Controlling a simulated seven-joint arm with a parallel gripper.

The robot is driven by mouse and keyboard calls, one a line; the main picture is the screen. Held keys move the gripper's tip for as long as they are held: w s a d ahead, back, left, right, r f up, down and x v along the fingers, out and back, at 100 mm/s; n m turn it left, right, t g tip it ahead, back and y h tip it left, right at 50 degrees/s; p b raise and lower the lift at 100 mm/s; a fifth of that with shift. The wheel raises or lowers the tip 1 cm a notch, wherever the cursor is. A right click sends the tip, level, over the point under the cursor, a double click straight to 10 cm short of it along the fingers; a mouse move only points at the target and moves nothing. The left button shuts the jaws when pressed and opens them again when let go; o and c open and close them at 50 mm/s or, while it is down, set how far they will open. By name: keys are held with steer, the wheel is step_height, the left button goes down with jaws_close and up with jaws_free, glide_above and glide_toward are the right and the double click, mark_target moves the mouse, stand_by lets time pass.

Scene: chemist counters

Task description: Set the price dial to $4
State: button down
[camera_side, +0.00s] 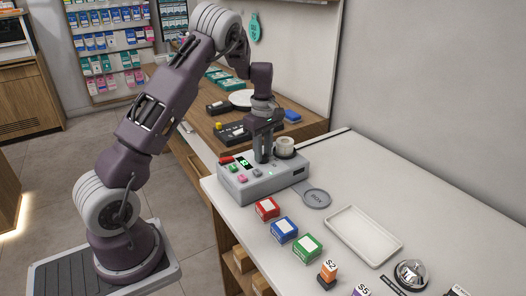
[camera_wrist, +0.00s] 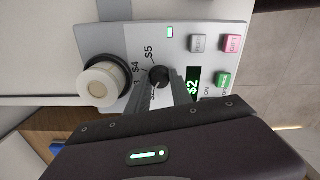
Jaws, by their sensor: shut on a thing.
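The grey price machine (camera_side: 282,185) stands on the white counter. In the wrist view, its small dark round dial (camera_wrist: 158,74) has printed marks around it, of which $4 and $5 can be read; other marks are partly hidden. The green display (camera_wrist: 193,86) reads $2. My gripper (camera_side: 263,159) points down at the machine's top. It is shut on the dial, its fingers at the dial in the wrist view (camera_wrist: 160,88). The fingers hide part of the dial, and I cannot tell exactly where its pointer stands.
A white roll (camera_wrist: 101,83) sits close beside the dial. Grey and pink buttons (camera_wrist: 232,44) and a green button (camera_wrist: 224,79) are on the panel. Red (camera_side: 267,209), blue (camera_side: 284,230) and green (camera_side: 307,248) boxes, a white tray (camera_side: 387,252) and a bell (camera_side: 411,273) stand nearby.

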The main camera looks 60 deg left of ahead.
steer(key=m, duration=0.4)
steer(key=shift+m, duration=0.3)
steer(key=m, duration=0.3)
steer(key=shift+m, duration=0.3)
steer(key=m, duration=0.4)
steer(key=shift+m, duration=1.6)
steer(key=c, duration=1.1)
jaws_free()
steer(key=shift+c, duration=0.2)
step_height(320, 180, up, 7)
steer(key=shift+r, duration=0.1)
